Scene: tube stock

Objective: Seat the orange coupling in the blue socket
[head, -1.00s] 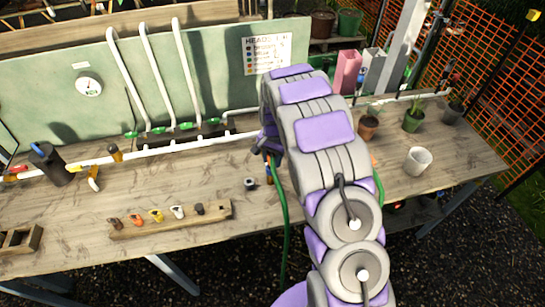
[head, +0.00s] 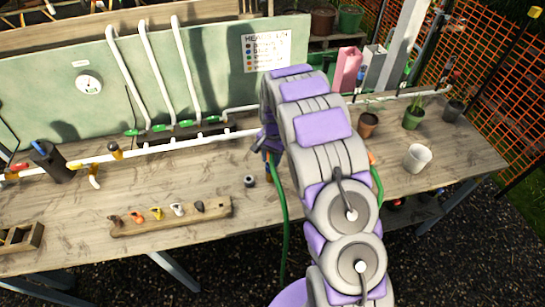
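An orange piece (head: 136,216), probably a coupling, sits in the wooden rack (head: 180,226) on the bench, between a dark brown piece and a yellow one. Another small orange part (head: 371,157) shows at the right edge of my arm, mostly hidden. A small blue part (head: 268,167) shows just below my gripper, by the green hose; I cannot tell whether it is the blue socket. My gripper (head: 259,145) is over the middle of the bench, right of the rack. My arm hides much of it, and whether its fingers are open or hold anything is unclear.
A dark ring (head: 250,181) lies near my gripper. A white pipe (head: 190,144) runs along the back of the bench. A dark cup (head: 50,162) stands at left, pots and a white cup (head: 417,158) at right. A green hose (head: 280,220) hangs over the front edge.

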